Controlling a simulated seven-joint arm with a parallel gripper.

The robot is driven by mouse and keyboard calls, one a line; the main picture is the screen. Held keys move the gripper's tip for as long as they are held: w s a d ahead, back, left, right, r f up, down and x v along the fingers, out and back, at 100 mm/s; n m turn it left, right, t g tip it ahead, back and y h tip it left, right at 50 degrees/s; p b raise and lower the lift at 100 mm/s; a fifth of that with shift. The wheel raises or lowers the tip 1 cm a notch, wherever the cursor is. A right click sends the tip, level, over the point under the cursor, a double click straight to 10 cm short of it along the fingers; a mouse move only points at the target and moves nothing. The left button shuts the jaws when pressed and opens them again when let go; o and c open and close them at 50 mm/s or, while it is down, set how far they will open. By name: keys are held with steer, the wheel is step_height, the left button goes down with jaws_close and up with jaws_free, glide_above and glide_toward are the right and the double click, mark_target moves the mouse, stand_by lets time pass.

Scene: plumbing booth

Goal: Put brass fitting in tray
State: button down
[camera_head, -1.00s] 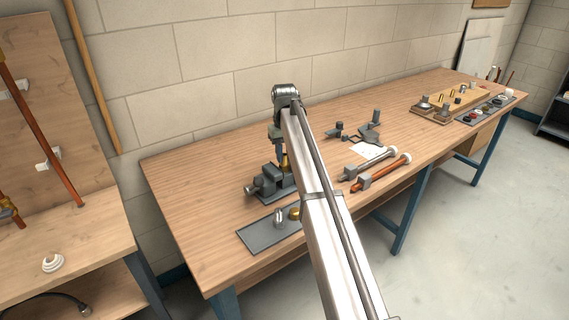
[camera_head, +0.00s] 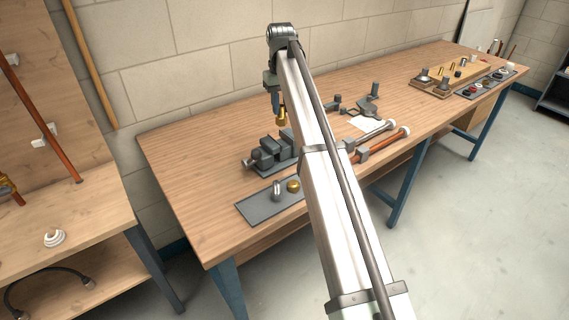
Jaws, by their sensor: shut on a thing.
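My gripper (camera_head: 280,103) points down above the grey vise (camera_head: 268,153) on the wooden bench. It is shut on a brass fitting (camera_head: 281,117), which hangs clear above the vise. A flat grey tray (camera_head: 255,209) lies at the bench's front edge, in front of the vise. A silver cylindrical part (camera_head: 277,190) stands on the tray, with a round brass part (camera_head: 293,186) beside it. My arm hides the tray's right end and part of the bench behind it.
Two pipe wrenches, one grey (camera_head: 374,132) and one orange-handled (camera_head: 385,143), lie right of my arm near a white sheet (camera_head: 366,123). A wooden block with fittings (camera_head: 450,77) stands far right. The bench's left part is clear.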

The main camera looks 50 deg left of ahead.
steer(key=s+d+f+m, duration=0.2)
steer(key=s+d+f, duration=0.15)
steer(key=d, duration=0.45)
steer(key=s+d+f+m, duration=0.15)
steer(key=s+d, duration=0.25)
steer(key=d, duration=0.4)
steer(key=m, duration=0.3)
glide_above(291, 199)
steer(key=shift+n, duration=0.25)
steer(key=shift+w+f, duration=0.1)
steer(key=shift+f, duration=5)
steer(key=shift+f, duration=0.15)
steer(key=c, duration=1.2)
jaws_free()
step_height(291, 199, up, 12)
steer(key=shift+r, duration=0.15)
